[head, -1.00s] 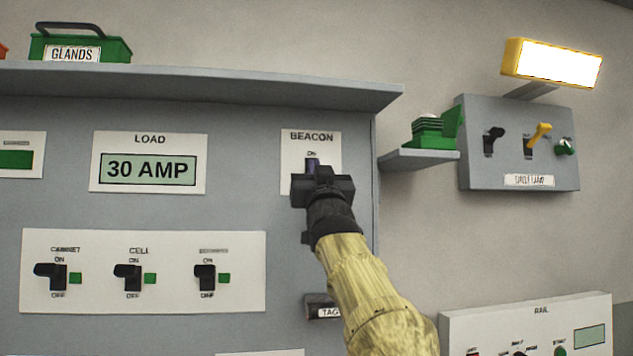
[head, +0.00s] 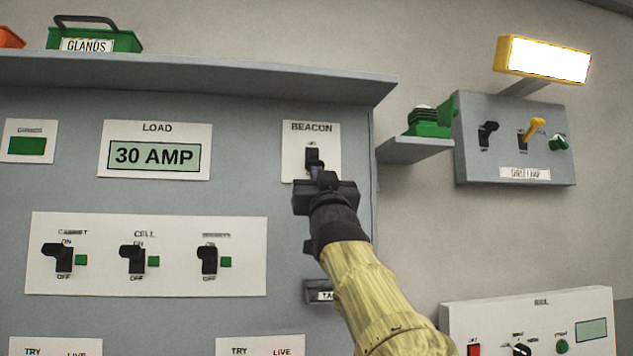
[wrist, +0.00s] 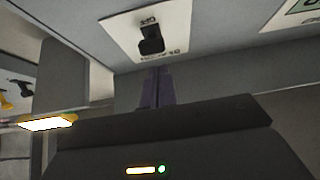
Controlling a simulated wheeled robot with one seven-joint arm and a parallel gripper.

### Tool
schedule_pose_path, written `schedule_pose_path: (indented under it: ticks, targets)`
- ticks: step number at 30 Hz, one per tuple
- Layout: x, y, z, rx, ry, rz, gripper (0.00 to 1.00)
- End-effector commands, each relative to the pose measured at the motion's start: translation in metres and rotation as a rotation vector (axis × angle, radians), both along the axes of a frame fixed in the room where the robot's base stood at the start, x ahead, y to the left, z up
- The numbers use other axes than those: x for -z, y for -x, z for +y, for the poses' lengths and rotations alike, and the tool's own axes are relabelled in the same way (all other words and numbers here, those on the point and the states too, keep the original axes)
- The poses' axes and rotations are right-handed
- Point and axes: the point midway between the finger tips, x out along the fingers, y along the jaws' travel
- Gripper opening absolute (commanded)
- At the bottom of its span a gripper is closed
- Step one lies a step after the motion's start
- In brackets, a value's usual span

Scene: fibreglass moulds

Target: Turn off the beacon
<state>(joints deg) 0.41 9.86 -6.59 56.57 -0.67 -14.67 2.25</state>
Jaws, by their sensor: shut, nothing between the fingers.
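The beacon switch is a black lever (head: 314,158) on a white plate marked BEACON (head: 325,134) at the right end of the grey panel. In the wrist view the plate appears upside down, with the lever (wrist: 151,40) at its middle. The lever's knob is towards the BEACON title, and the OFF word at the opposite end is uncovered. My gripper (head: 316,174) is just below the lever in the head view, its purple fingers closed together and empty. The fingers (wrist: 157,88) also show in the wrist view; whether they touch the lever is unclear.
A shelf (head: 220,78) juts out above the panel. A row of three other black switches (head: 147,255) is at lower left. At right is a grey box (head: 513,150) with levers and a lit yellow-framed lamp (head: 543,62). A small side ledge (head: 415,150) lies between.

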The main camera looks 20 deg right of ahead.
Motion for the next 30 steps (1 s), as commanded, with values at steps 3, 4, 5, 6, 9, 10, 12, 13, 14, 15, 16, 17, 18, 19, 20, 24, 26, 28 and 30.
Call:
schedule_pose_path:
  ticks: [3, 4, 5, 6, 9, 10, 12, 13, 14, 15, 16, 17, 18, 19, 20, 24, 26, 28, 30]
  targets:
    - [0.017, 0.005, -0.001, 0.003, 0.0, 0.001, 0.0]
    - [0.019, 0.006, -0.001, 0.003, 0.0, 0.001, 0.0]
    - [0.021, 0.007, -0.001, 0.003, 0.0, 0.001, 0.0]
    - [0.023, 0.008, -0.001, 0.003, 0.0, 0.001, 0.0]
    - [0.027, 0.011, 0.0, 0.004, 0.0, 0.001, 0.0]
    - [0.027, 0.011, 0.0, 0.004, 0.0, 0.001, 0.0]
    - [0.028, 0.012, 0.0, 0.004, 0.0, 0.001, 0.0]
    - [0.028, 0.012, 0.0, 0.004, 0.0, 0.001, 0.0]
    - [0.027, 0.012, 0.0, 0.004, 0.0, 0.001, 0.0]
    - [0.027, 0.012, 0.0, 0.004, 0.0, 0.001, 0.0]
    - [0.027, 0.012, 0.0, 0.004, 0.0, 0.001, 0.0]
    - [0.027, 0.012, 0.0, 0.004, 0.0, 0.001, 0.0]
    - [0.027, 0.012, 0.0, 0.004, 0.0, 0.001, 0.0]
    - [0.027, 0.012, 0.0, 0.004, 0.0, 0.001, 0.0]
    - [0.027, 0.012, 0.0, 0.004, 0.0, 0.001, 0.0]
    - [0.027, 0.012, 0.0, 0.004, 0.0, 0.001, 0.0]
    - [0.027, 0.012, 0.0, 0.004, 0.0, 0.001, 0.0]
    - [0.027, 0.012, 0.0, 0.004, 0.0, 0.001, 0.0]
    - [0.027, 0.012, 0.0, 0.004, 0.0, 0.001, 0.0]
